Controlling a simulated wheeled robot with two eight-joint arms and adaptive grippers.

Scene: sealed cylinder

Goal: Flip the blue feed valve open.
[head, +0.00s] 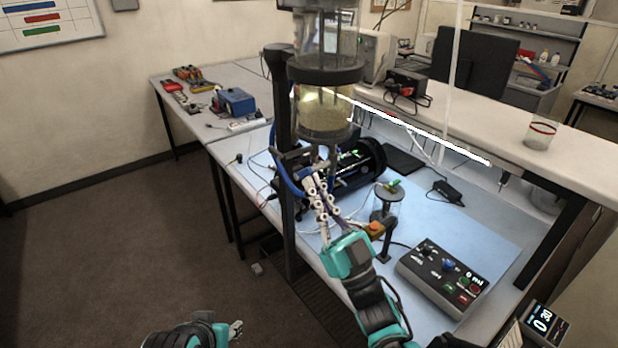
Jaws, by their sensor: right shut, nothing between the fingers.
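A clear cylinder (324,112) with pale yellow contents stands high on a dark post, with a narrow outlet below it. A blue curved piece (284,178) runs down beside the outlet; I cannot tell whether it is the feed valve's handle or a hose, so the valve's position is unclear. My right gripper (312,180) is raised just below the outlet, close to the right of the blue piece. It is shut and empty; I cannot tell if it touches anything. My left gripper (236,330) is low at the bottom edge, far from the cylinder, its fingers small and unclear.
A small clear jar on a stand (385,205) and a black cylindrical machine (358,168) stand behind my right arm. A glass beaker (540,134) is on the shelf.

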